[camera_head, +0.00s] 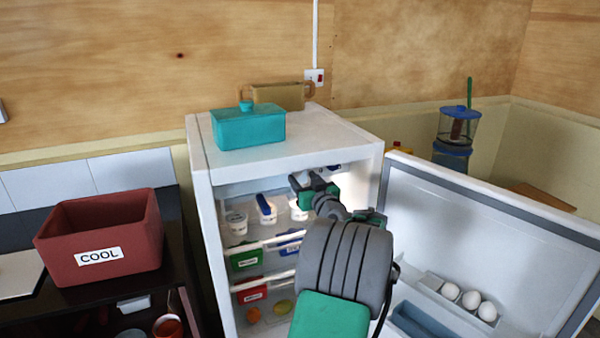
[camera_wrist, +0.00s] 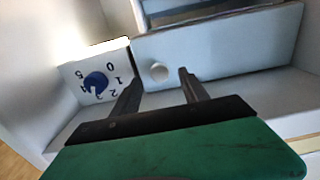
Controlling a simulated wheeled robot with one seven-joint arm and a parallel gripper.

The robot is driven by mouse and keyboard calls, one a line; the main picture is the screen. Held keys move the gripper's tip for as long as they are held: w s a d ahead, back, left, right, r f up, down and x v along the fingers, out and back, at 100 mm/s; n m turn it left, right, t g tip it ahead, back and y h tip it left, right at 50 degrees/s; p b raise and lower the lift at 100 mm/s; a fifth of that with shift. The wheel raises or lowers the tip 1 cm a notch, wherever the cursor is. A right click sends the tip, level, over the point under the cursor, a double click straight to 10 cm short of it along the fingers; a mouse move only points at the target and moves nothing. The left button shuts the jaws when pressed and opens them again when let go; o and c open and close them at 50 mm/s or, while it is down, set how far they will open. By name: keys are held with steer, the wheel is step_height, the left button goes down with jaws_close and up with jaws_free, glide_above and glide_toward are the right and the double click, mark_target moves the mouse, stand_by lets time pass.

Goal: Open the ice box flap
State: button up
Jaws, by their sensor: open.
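The ice box flap (camera_wrist: 225,48) is a pale panel with a small round white knob (camera_wrist: 158,73); it fills the upper part of the wrist view. A darker recess shows past its upper edge there; I cannot tell how far the flap stands open. My gripper (camera_wrist: 160,76) is open, its two fingers on either side of the knob in that view; contact cannot be told. In the head view my gripper (camera_head: 308,183) is at the top of the open fridge (camera_head: 203,190), and my arm and gripper hide most of the ice box.
A dial with a blue knob (camera_wrist: 95,82) sits beside the flap. The fridge door (camera_head: 490,220) stands open at right, with eggs (camera_head: 471,300) in its rack. Tubs (camera_head: 237,222) stand on the shelf below my gripper. A teal dish (camera_head: 248,128) is on top.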

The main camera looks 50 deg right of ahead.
mark_target(298, 173)
steer(key=x, duration=0.3)
steer(key=shift+w+d+p, duration=0.2)
steer(key=shift+w+p, duration=0.05)
steer(key=shift+p, duration=0.05)
steer(key=shift+c, duration=0.2)
steer(key=shift+s, duration=0.1)
jaws_close()
stand_by(0.9)
